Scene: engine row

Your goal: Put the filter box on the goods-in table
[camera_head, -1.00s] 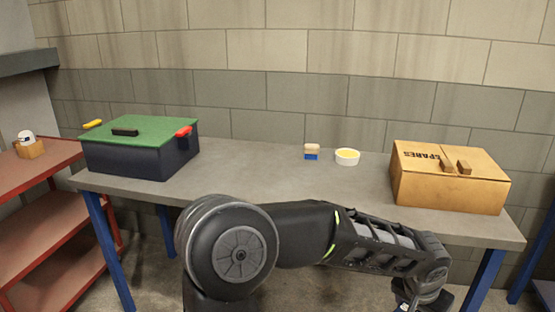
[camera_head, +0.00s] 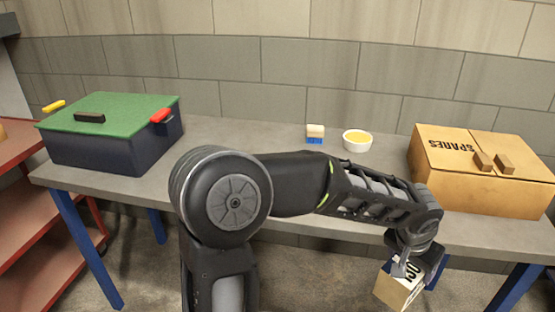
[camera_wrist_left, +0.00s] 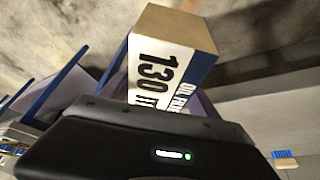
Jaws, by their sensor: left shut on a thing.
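The filter box (camera_head: 393,291) is a small tan carton with a white and dark-blue label. In the left wrist view the box (camera_wrist_left: 172,27) shows "130" and part of "OIL FIL". My left gripper (camera_head: 411,268) is shut on it and holds it tilted, in front of and below the front edge of a grey-topped table (camera_head: 255,172) with blue legs. I cannot tell from these frames whether this is the goods-in table. The gripper jaws partly cover the box. My right gripper is not in view.
On the table stand a dark toolbox with a green lid (camera_head: 115,108), a brush (camera_head: 315,134), a white bowl (camera_head: 357,141) with yellow contents, and a carton marked SPARES (camera_head: 480,170). The tabletop between toolbox and brush is clear. A red shelf (camera_head: 18,205) stands at left.

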